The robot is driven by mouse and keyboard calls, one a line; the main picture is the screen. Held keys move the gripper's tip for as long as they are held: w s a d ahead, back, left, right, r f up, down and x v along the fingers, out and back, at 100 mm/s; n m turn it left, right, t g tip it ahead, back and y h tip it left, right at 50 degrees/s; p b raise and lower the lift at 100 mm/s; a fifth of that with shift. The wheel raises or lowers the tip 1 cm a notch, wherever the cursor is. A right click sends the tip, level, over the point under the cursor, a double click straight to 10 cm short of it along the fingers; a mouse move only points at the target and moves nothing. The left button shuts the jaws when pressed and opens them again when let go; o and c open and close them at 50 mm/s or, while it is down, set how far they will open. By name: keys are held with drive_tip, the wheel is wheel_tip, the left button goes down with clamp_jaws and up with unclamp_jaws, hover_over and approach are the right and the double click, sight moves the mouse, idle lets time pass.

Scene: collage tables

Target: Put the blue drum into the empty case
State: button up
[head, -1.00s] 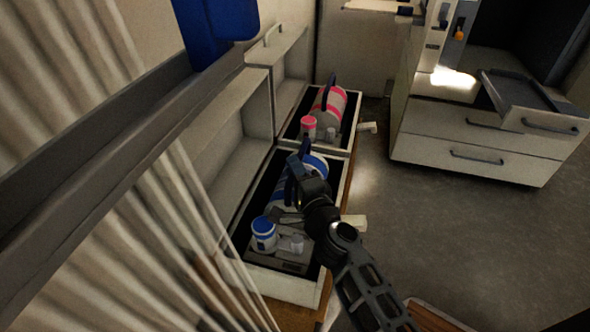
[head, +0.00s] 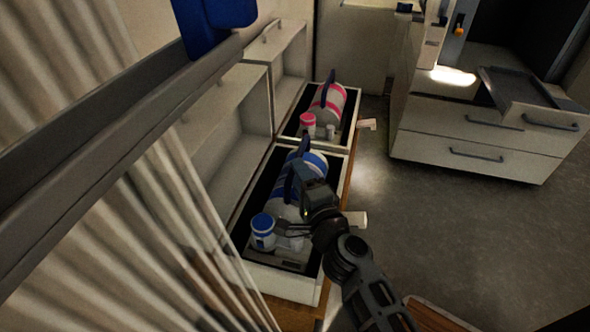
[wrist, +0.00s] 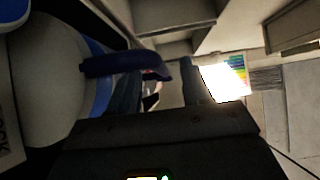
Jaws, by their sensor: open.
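The blue drum (head: 287,207), a large white cylinder with blue bands and a dark blue handle (head: 304,150), lies in the near open case (head: 282,285). In the wrist view its white and blue side (wrist: 50,75) fills the left, with the dark handle (wrist: 125,64) in front of the fingers. My gripper partly hides the drum. Contact cannot be told. No empty case is visible.
The far open case (head: 346,138) holds a pink-banded drum (head: 328,104) and a small pink cup (head: 307,121). Raised lids stand along the left. A drawer cabinet (head: 475,150) stands at the right. The floor (head: 450,235) between is clear.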

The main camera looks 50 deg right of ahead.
drive_tip(key=b+v, duration=0.3)
drive_tip(key=v, duration=0.5)
drive_tip(key=shift+s, duration=0.25)
